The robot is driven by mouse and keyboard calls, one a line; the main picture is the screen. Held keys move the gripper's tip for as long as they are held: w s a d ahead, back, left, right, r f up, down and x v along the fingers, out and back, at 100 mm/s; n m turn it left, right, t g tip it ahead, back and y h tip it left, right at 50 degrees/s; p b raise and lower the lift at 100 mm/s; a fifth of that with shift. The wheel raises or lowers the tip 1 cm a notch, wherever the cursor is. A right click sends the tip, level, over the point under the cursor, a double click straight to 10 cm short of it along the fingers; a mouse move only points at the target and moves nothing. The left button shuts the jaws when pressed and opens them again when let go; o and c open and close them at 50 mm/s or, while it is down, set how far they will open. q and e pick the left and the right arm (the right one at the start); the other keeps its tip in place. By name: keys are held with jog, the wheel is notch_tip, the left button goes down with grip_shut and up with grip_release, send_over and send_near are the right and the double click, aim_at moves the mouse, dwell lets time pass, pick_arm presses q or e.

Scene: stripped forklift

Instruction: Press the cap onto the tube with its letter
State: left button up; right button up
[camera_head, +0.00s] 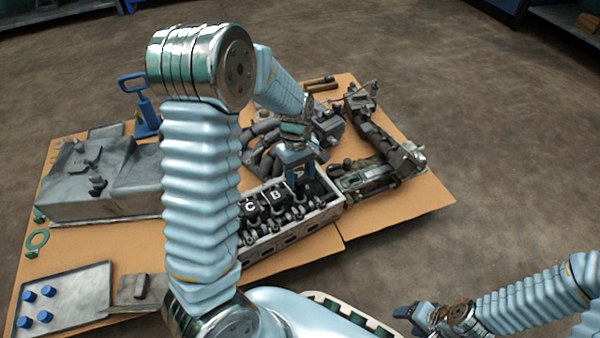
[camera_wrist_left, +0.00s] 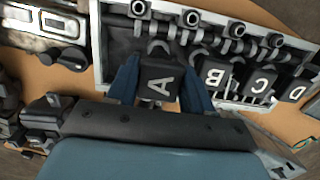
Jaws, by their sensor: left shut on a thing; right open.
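A black cap marked A (camera_wrist_left: 160,78) sits between the blue fingers of my left gripper (camera_head: 301,180). In the left wrist view my left gripper (camera_wrist_left: 158,88) is shut on this cap, over a pale metal housing (camera_wrist_left: 97,40) with a shaft inside. Black caps marked B (camera_wrist_left: 214,76), C (camera_wrist_left: 256,82) and D (camera_wrist_left: 292,88) stand in a row beside it. In the head view B (camera_head: 276,195) and C (camera_head: 250,206) show; my arm hides part of the row. Whether A touches its seat I cannot tell. My right gripper (camera_head: 417,318) is open and empty at the lower right.
A grey tray (camera_head: 80,288) with several blue round pieces lies at the front left. Dark engine parts (camera_head: 375,165) lie right of the housing. Cardboard (camera_head: 415,205) at the right is bare.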

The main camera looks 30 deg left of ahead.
pick_arm(q)
jog(key=shift+f, duration=0.3)
dwell(0.5)
jog(key=shift+p, duration=0.45)
dwell(0.5)
jog(key=shift+f, duration=0.15)
jog(key=shift+f+b, duration=0.4)
jog(key=shift+f, duration=0.4)
dwell(0.5)
jog(key=shift+f+p, duration=0.65)
jog(key=shift+f, duration=0.05)
dwell(2.9)
